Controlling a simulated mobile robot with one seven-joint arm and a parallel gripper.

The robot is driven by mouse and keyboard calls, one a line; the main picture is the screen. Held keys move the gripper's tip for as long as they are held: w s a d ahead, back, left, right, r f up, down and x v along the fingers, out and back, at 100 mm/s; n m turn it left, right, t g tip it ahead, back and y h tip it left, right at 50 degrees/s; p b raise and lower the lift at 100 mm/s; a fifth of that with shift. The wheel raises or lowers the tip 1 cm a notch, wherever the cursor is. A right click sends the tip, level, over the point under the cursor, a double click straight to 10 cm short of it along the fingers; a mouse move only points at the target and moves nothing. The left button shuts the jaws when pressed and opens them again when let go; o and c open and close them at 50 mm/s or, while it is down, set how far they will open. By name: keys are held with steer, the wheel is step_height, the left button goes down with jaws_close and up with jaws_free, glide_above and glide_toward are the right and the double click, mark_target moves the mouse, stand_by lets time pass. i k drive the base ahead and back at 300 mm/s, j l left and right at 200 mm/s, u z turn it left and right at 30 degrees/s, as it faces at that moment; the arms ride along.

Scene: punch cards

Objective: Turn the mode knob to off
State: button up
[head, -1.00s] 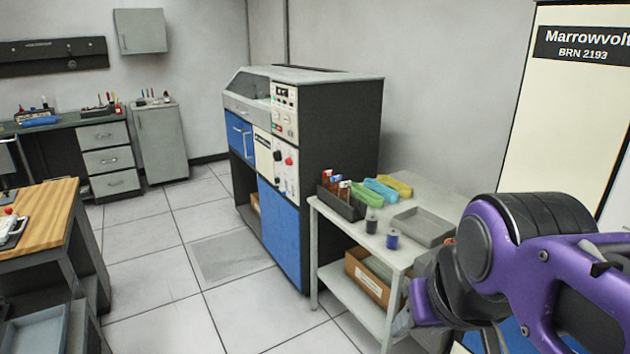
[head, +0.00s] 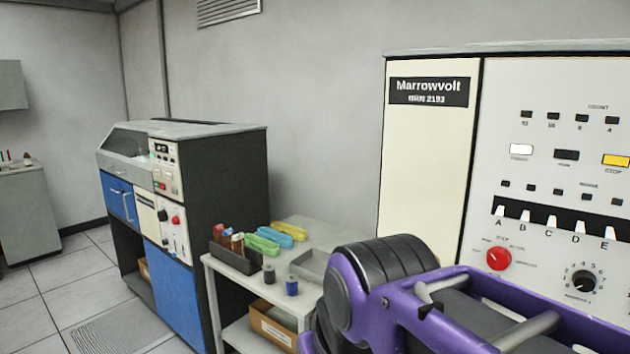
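A red round knob (head: 498,258) is on the white front panel of the Marrowvolt cabinet (head: 428,160) at the right. Small labels ring it, one like "STEP"; the rest are too small to read, and its setting is unclear. A black knob (head: 583,281) with a numbered dial is to its right. I cannot tell for sure which one is the mode knob. My purple and black arm crosses the lower right, in front of the cabinet's lower part. My gripper is not in view.
A grey cart (head: 228,267) with a dark bin of bottles, colored trays and two small jars stands left of the cabinet. A blue and grey machine (head: 225,180) with its own small red knob (head: 176,220) stands farther left. Open tiled floor (head: 28,305) is at the lower left.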

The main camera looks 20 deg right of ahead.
mark_target(499, 259)
steer(key=z, duration=2.75)
